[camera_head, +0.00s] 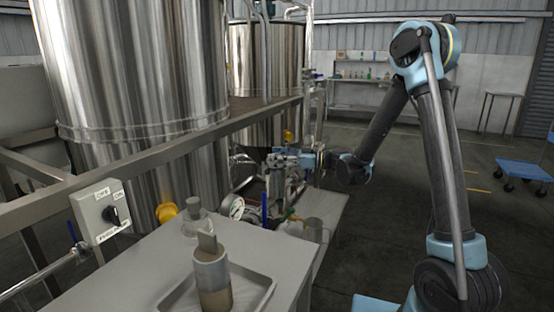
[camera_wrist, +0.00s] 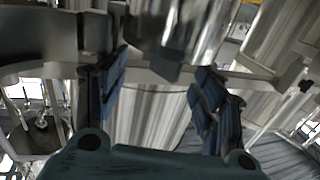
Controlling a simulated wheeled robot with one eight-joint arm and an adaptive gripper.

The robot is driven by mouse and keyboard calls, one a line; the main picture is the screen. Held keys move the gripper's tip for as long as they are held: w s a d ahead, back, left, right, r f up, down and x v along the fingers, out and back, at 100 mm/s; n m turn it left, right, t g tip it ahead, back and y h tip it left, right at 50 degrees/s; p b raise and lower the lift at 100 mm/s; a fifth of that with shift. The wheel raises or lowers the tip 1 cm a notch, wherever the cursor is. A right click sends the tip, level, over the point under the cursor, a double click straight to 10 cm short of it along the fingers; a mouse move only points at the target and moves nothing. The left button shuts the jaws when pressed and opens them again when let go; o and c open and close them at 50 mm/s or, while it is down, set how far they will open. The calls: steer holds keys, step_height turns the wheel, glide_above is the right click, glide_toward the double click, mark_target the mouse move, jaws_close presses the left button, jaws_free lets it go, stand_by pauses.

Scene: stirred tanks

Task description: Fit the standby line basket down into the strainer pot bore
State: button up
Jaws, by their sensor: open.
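A grey-brown cylinder with a flat upright tab on top (camera_head: 212,276), which looks like a basket, stands upright in the shallow tray on the bench in the head view. I cannot tell if it is the standby line basket. The strainer pot bore cannot be made out for certain; a cluster of metal valves and pipe fittings (camera_head: 283,178) stands beyond the bench. My gripper (camera_head: 322,163) is beside that cluster, well away from the tray. In the wrist view my gripper's fingers (camera_wrist: 160,85) are apart with nothing held; a shiny metal cylinder (camera_wrist: 190,28) lies beyond them.
The grey tray (camera_head: 262,284) sits on the bench (camera_head: 130,280). A smaller capped grey piece (camera_head: 195,222) and a pressure gauge (camera_head: 237,208) are near its far edge. Large steel tanks (camera_head: 135,70) and a grey rail (camera_head: 170,155) stand left. Open floor lies right.

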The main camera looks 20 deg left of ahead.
steer(key=w+d, duration=0.2)
steer(key=d, duration=0.9)
steer(key=shift+d, duration=0.35)
